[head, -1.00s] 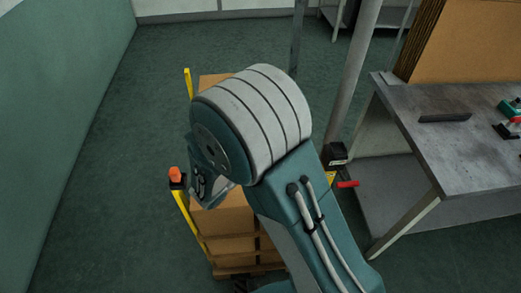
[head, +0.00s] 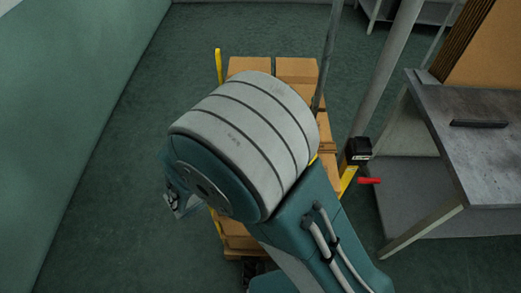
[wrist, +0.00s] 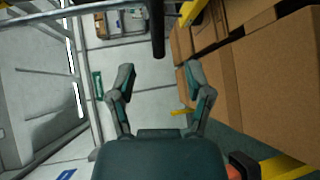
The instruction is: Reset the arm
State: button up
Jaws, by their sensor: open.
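My gripper (wrist: 162,80) shows in the wrist view with its two fingers spread apart and nothing between them. In the head view my arm is folded over in the middle of the picture, and its big grey-ringed joint hides much of what lies behind it. A small part of my wrist end shows at the lower left of that joint; the fingertips cannot be made out there. Cardboard boxes (wrist: 275,80) stand close to the right of the gripper in the wrist view.
Stacked boxes (head: 297,70) stand behind my arm with a yellow post (head: 219,66). A black fitting with a red handle (head: 369,180) is right of the arm. A metal worktable (head: 480,150) and grey post (head: 385,70) stand right. The floor at left (head: 110,170) is clear.

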dwell(0.5)
jog(key=s+d+r+m+g+y, duration=0.25)
jog(key=d+g, duration=0.25)
jog(key=d, duration=0.3)
jog(key=s+d+r+m+g+y, duration=0.1)
jog(key=s+d+r+m+g, duration=0.25)
jog(key=d, duration=0.35)
jog(key=s+d+r+m+t+y, duration=0.3)
jog(key=s+r+y, duration=0.3)
jog(key=r, duration=0.3)
jog(key=shift+d+y, duration=0.25)
jog(key=shift+y, duration=0.6)
jog(key=shift+s, duration=0.1)
